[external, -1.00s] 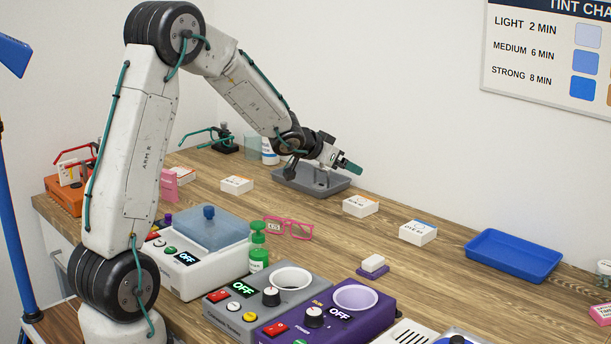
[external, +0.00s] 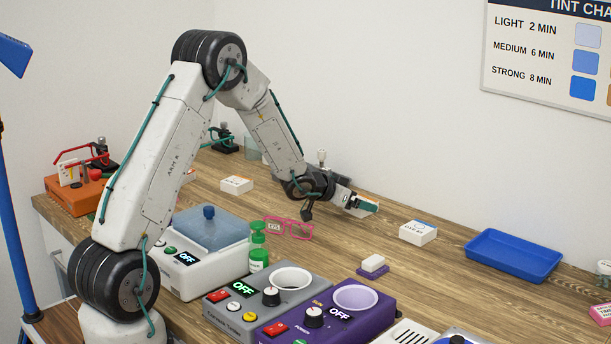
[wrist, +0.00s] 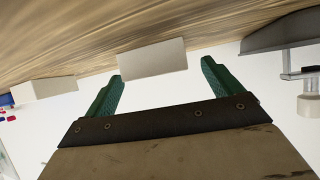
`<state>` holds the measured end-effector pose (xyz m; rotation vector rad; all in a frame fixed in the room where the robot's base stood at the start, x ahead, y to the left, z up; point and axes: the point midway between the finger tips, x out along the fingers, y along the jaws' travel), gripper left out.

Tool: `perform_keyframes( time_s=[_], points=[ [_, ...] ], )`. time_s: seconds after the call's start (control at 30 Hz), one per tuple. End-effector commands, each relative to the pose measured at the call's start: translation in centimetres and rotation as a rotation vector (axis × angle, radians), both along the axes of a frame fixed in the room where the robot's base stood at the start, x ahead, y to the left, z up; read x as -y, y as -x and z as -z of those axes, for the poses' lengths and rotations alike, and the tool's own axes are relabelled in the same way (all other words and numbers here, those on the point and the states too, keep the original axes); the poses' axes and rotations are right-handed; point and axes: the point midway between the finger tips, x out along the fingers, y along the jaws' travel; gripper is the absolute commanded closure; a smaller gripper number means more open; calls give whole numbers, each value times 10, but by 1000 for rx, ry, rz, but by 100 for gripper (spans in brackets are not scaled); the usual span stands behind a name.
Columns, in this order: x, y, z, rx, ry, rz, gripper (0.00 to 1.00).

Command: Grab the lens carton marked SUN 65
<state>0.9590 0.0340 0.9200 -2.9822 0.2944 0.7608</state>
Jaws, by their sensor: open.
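Several white cartons stand on the wooden bench. One with an orange-marked top (external: 236,185) is at the left in the external view, and one with a blue-marked top (external: 417,232) is right of my gripper (external: 366,207). A third carton, orange-marked in the earlier frame, is now mostly hidden by my gripper. In the wrist view a plain-sided carton (wrist: 152,59) lies just beyond the two green fingertips, in line with the gap between them. The fingers are apart and empty. The print is too small to read surely, so I cannot tell which carton says SUN 65.
A blue tray (external: 513,256) is at the right. Pink glasses (external: 289,228), a green bottle (external: 258,247), a purple device (external: 338,312) and a grey device (external: 262,302) stand nearer the front. In the wrist view another carton (wrist: 43,89) is at the left.

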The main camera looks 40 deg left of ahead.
Motion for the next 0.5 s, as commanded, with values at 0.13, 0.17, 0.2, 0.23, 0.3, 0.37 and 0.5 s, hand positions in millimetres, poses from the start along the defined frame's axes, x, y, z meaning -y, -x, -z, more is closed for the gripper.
perform_keyframes(
  time_s=[0.13,0.17,0.2,0.23,0.3,0.37,0.5],
  points=[
    [1,-7,4,0,0,-1,9],
    [1,-7,4,0,0,-2,9],
    [1,-7,4,0,0,-2,9],
    [1,-7,4,0,0,-2,9],
    [1,-7,4,0,0,-2,9],
    [1,-7,4,0,0,-2,20],
    [1,-7,4,0,0,-2,59]
  ],
)
